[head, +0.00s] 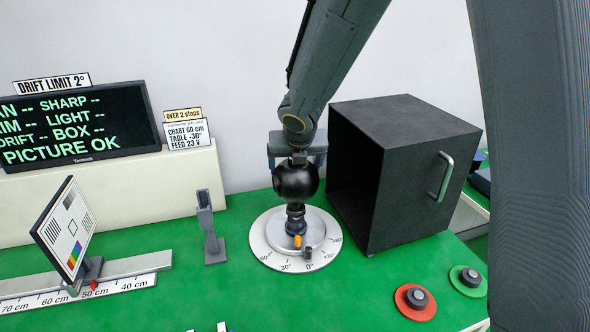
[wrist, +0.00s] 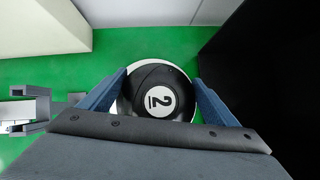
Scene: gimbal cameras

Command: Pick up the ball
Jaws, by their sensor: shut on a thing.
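The ball (head: 296,180) is a black sphere above a round turntable marked with angles (head: 270,250). In the wrist view the ball (wrist: 150,82) shows a white disc with a "2" on it. My gripper (head: 297,160) comes down from above and is shut on the ball, with a blue finger on each side; the fingers also show in the wrist view (wrist: 158,90). A short dark stem (head: 295,218) stands on the turntable directly under the ball. I cannot tell whether the ball touches the stem.
A large black open-fronted box (head: 400,125) stands close on the right. A small grey stand (head: 209,230) is to the left. A test chart (head: 65,228) on a ruler rail and a monitor (head: 80,125) are farther left.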

